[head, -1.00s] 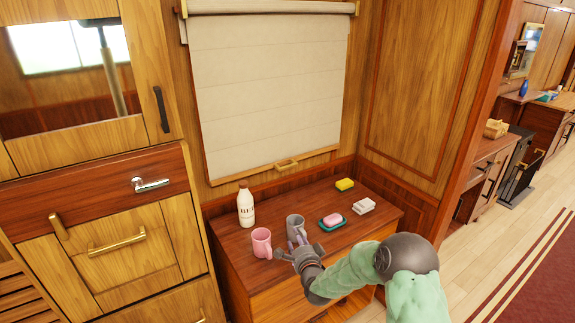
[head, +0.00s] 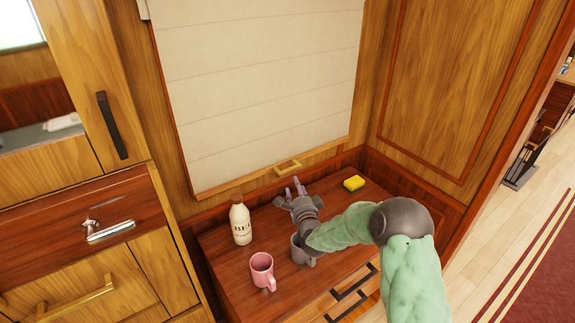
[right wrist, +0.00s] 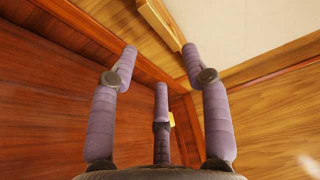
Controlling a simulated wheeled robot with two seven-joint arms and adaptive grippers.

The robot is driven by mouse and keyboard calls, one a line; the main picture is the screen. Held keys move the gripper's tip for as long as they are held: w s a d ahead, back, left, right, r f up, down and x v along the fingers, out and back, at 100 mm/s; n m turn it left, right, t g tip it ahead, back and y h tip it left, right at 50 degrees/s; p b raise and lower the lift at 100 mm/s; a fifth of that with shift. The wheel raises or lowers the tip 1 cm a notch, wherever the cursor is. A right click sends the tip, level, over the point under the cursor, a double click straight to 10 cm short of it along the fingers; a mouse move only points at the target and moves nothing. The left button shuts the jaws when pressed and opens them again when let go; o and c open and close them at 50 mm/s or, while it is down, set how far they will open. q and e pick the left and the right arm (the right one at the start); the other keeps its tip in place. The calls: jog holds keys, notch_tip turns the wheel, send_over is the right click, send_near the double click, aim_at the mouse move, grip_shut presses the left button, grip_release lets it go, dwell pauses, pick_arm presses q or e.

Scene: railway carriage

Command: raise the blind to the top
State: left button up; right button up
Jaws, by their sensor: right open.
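The cream blind (head: 265,85) hangs down over the window, its wooden bottom rail (head: 240,178) just above the cabinet. A small brass handle (head: 288,167) sits on that rail. My right gripper (head: 294,186) is open and empty, its purple fingers a little below and in front of the handle, apart from it in the head view. In the right wrist view the open fingers (right wrist: 160,55) point toward the lower edge of the blind (right wrist: 255,35). My left gripper is not in view.
A white bottle (head: 240,222), a pink mug (head: 262,270) and a grey mug (head: 301,250) stand on the cabinet top (head: 218,243) around my right arm. A yellow sponge (head: 354,183) lies at the back right. My forearm hides part of the top.

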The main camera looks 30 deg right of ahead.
aim_at(290, 172)
jog(key=b+x, duration=0.1)
jog(key=x, duration=0.9)
jog(key=shift+w, duration=0.1)
grip_shut()
